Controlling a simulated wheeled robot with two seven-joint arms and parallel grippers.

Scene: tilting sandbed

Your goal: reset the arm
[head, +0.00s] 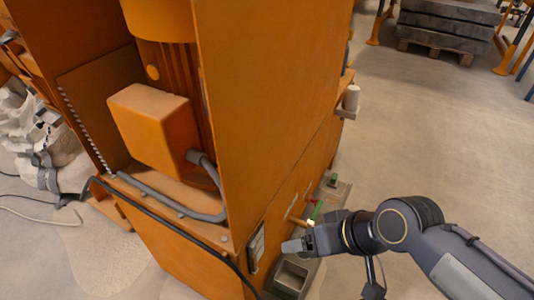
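My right arm comes in from the lower right, and its gripper (300,244) is beside the lower side of a big orange machine (275,110). The gripper is seen from the side, so the gap between its fingers cannot be told. Just beyond it a small tan handle or lever (296,221) and a green part (318,209) sit on the machine's side. The gripper partly hides this area, and I cannot tell whether it touches them. My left gripper is not in view.
A grey open box (291,277) sits at the machine's foot below the gripper. A white cylinder (351,98) stands on a small side bracket. A black cable (165,222) runs along the machine's front. Stacked grey slabs (446,22) lie far back. The floor on the right is clear.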

